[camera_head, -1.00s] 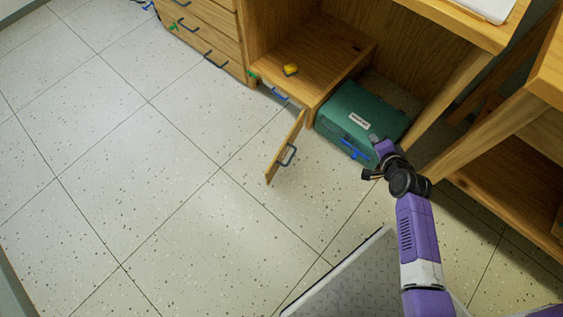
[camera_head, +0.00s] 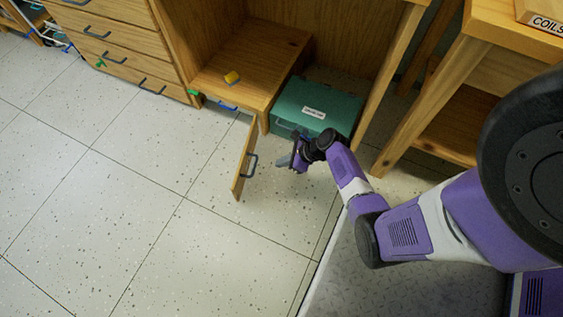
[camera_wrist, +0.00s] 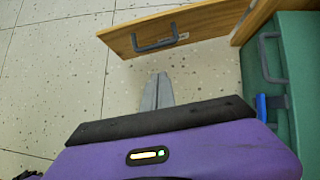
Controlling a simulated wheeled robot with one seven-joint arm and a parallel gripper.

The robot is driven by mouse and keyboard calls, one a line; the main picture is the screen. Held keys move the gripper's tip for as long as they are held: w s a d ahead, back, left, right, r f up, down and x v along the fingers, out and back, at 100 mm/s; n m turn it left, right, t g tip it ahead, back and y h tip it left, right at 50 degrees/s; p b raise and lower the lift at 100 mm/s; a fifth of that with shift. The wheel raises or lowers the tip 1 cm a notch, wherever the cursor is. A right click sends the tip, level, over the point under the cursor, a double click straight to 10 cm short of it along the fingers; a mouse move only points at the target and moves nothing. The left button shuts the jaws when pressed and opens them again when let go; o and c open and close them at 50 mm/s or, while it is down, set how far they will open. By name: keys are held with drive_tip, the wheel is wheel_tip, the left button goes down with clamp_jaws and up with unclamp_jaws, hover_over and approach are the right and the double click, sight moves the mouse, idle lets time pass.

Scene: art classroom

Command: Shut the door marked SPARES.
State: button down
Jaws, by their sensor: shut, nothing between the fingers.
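A small wooden door (camera_head: 245,160) with a dark bar handle (camera_head: 251,166) stands open, jutting out from the low wooden cabinet onto open floor. In the wrist view the same door (camera_wrist: 205,20) shows its handle (camera_wrist: 155,44) and a small pale label, too small to read. My gripper (camera_head: 284,161) is low over the floor, right of the door on its handle side, in front of the green case. In the wrist view its fingers (camera_wrist: 158,78) are together and empty, pointing toward the door with floor visible between. I see no contact with the door.
The green case (camera_head: 318,106) stands on the floor right of the cabinet, close behind my gripper. Drawers (camera_head: 110,45) stand at the left. A wooden table leg (camera_head: 388,75) rises at the right. Floor left of the door is clear.

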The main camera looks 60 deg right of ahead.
drive_tip(key=w+a+f+b, duration=0.2)
drive_tip(key=w+f+b, duration=0.3)
drive_tip(key=w, duration=0.2)
drive_tip(key=shift+w+f, duration=0.3)
drive_tip(key=shift+f, duration=0.1)
